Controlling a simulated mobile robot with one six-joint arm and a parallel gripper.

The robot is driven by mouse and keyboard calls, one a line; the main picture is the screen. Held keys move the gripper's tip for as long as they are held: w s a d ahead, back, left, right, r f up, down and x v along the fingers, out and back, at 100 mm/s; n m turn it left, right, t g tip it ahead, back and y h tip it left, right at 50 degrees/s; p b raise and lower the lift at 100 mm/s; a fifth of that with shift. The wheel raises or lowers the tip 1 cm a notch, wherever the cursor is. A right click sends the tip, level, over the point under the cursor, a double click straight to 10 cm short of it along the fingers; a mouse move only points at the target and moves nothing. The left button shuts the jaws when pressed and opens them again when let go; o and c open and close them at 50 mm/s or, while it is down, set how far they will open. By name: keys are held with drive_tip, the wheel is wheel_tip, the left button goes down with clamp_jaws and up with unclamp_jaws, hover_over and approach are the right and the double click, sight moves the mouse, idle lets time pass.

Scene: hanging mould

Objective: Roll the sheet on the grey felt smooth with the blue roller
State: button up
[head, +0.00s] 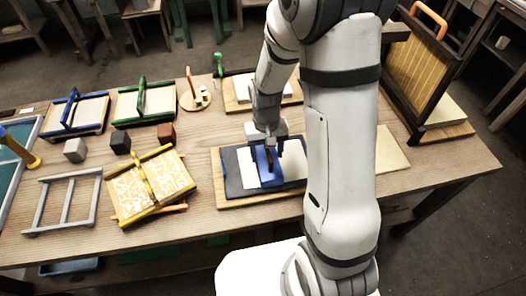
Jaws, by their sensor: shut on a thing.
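My gripper (267,148) points down over the middle of the table and is shut on the blue roller (267,180). The roller is at the pale sheet (293,170), which shows on both sides of it. The sheet lies on the dark grey felt (232,174), which rests on a wooden board (225,201). The roller hides the middle of the sheet, and my arm hides the right end of the sheet and felt. I cannot tell how smooth the sheet is or whether the roller presses on it.
A yellow-framed patterned screen (152,187) lies left of the board. A grey frame (62,202) and several small blocks are farther left. Blue (75,114) and green (145,103) frames stand behind. A large upright mould (421,75) is at the back right, beyond a pale sheet (391,150).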

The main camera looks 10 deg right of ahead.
drive_tip(key=shift+d, duration=4.25)
drive_tip(key=shift+d+b, duration=0.3)
drive_tip(key=shift+d, duration=0.7)
wheel_tip(320, 180, up, 7)
drive_tip(key=p, duration=0.5)
